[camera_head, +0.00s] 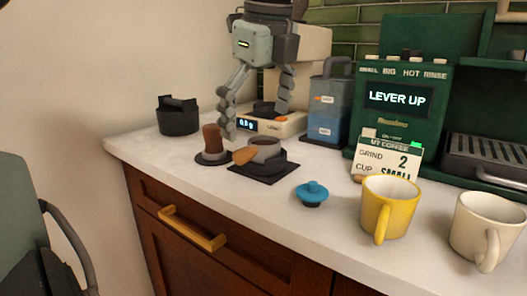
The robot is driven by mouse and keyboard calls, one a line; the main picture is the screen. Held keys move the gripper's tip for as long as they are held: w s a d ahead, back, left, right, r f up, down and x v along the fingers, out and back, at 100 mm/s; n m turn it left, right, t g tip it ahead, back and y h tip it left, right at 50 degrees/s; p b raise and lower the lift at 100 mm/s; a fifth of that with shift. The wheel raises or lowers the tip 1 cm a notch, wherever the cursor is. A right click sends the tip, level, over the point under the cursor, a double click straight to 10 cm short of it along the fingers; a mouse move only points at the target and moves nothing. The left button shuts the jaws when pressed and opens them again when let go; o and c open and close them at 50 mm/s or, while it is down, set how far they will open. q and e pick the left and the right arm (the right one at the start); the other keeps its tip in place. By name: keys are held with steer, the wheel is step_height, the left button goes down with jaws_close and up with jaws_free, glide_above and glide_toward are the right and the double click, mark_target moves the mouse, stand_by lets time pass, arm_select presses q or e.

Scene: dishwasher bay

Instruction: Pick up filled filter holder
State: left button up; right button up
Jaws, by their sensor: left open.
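The filter holder (265,151) sits on a black square mat (268,174) on the white counter. It has a grey metal basket, and its wooden handle (244,156) points left toward the viewer. The basket's contents look dark but are too small to make out clearly. My left gripper (257,122) hangs above and behind it, fingers pointing down and spread apart, with nothing between them. Its left fingertip is near the tamper and its right finger is over the scale. My right gripper is not in view.
A tamper (212,143) stands just left of the mat. A scale (288,124) is behind it, with a black knock box (178,117) at left. A blue lidded piece (312,193), yellow mug (388,210) and white mug (484,228) stand right. A green coffee machine (397,125) stands behind.

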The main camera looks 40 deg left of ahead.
mark_target(257, 150)
arm_select(q)
steer(key=x, duration=0.5)
steer(key=shift+w+a, duration=0.1)
steer(key=shift+w, duration=0.15)
steer(key=shift+c, duration=0.7)
steer(key=c, duration=0.7)
steer(key=shift+c, duration=0.7)
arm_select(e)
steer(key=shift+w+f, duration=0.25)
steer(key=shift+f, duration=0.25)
arm_select(q)
steer(key=shift+r, duration=0.15)
